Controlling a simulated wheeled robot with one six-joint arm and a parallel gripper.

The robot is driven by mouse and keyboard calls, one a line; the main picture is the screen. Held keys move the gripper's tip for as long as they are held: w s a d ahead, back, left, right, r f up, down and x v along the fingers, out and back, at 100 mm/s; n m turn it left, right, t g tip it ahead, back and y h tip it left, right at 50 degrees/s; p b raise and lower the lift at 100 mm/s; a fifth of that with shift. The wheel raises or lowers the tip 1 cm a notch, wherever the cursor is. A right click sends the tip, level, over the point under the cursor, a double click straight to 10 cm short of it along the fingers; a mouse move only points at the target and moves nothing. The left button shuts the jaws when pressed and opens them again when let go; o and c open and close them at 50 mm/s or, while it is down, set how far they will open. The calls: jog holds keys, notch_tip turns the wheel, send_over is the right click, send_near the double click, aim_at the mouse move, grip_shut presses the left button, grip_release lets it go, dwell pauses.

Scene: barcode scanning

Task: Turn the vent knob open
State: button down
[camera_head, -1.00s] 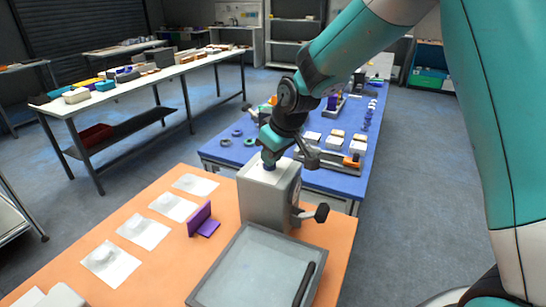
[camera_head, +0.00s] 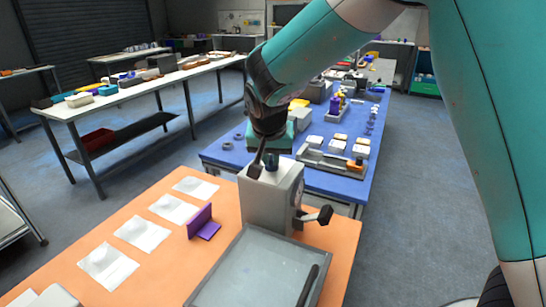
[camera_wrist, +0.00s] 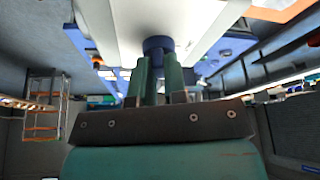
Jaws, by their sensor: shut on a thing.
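The vent knob (camera_wrist: 158,43) is a small dark blue cap on the pale grey box, seen best in the wrist view. The grey box (camera_head: 268,207) stands on the orange table, with a black-handled lever (camera_head: 318,215) on its right side. My gripper (camera_wrist: 160,62) has its two green fingers closed on the knob. In the head view my gripper (camera_head: 271,160) comes down onto the top of the box, and the knob is mostly hidden there. Which way the knob is turned I cannot tell.
A grey tray (camera_head: 222,270) with a dark bar lies in front of the box. A purple stand (camera_head: 201,222) and several white sheets (camera_head: 142,233) lie to the left. A blue table (camera_head: 320,182) with many parts stands behind.

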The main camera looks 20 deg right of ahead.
jog(key=shift+f+m+g+h, duration=0.1)
jog(key=shift+m+g+h, duration=0.2)
jog(key=shift+m, duration=0.65)
jog(key=shift+f+m+g+h, duration=0.1)
jog(key=shift+m+g+h, duration=0.15)
jog(key=shift+m, duration=0.7)
jog(key=c, duration=1.2)
grip_release()
jog(key=shift+o, duration=0.2)
jog(key=shift+w+a+r, duration=0.1)
jog(key=shift+a+r+b, duration=0.1)
jog(key=shift+r+b, duration=0.15)
jog(key=shift+b, duration=0.05)
jog(key=v, duration=1.6)
jog(key=shift+s+r, duration=0.25)
jog(key=shift+r, duration=0.1)
jog(key=shift+a, duration=0.1)
